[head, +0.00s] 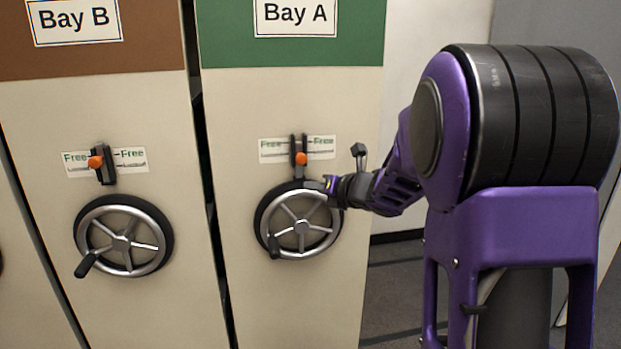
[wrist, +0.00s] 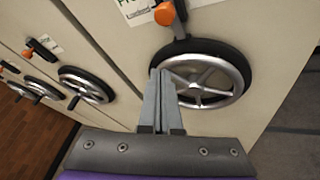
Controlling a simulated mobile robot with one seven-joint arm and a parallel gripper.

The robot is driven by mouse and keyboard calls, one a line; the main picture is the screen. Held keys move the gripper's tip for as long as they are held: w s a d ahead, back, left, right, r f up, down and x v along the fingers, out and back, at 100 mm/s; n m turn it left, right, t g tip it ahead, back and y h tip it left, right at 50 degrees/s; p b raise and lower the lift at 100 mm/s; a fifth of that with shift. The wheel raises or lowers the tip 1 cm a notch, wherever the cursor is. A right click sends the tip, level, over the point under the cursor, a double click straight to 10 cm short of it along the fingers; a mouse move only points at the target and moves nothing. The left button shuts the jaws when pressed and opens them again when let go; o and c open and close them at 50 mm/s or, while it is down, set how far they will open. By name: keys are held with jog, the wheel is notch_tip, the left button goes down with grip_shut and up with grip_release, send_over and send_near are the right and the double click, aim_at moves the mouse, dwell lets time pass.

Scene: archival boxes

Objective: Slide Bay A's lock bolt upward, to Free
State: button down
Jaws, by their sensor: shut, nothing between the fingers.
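Bay A's lock bolt, an orange knob (head: 301,159) in a dark upright slot, sits on the cream panel under the green Bay A sign (head: 295,14). The knob is in the slot's middle to lower part, below the "Free" label (head: 321,142). It also shows at the top of the wrist view (wrist: 165,13). Bay A's handwheel (head: 299,221) is just below. My gripper (head: 328,186) is shut and empty, in front of the wheel's upper right rim, below and right of the knob. In the wrist view the fingertips (wrist: 160,74) overlap the wheel's left rim; contact cannot be told.
Bay B's panel to the left has its own orange knob (head: 95,162), higher in its slot, and a handwheel (head: 122,236) with a black crank handle. A narrow dark gap separates the bays. Open floor (head: 395,290) lies right of Bay A.

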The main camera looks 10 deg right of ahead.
aim_at(302, 155)
jog(key=x, duration=0.9)
jog(key=shift+d+r+p, duration=0.3)
jog(key=shift+d+r, duration=0.05)
jog(key=shift+r, duration=0.3)
jog(key=shift+d+r+p, duration=0.3)
jog(key=shift+d+r, duration=0.05)
jog(key=shift+r, duration=0.3)
jog(key=shift+d+r+p, duration=0.3)
jog(key=shift+d+r, duration=0.05)
jog(key=shift+r, duration=0.25)
jog(key=shift+r+p, duration=1.05)
jog(key=shift+r, duration=0.95)
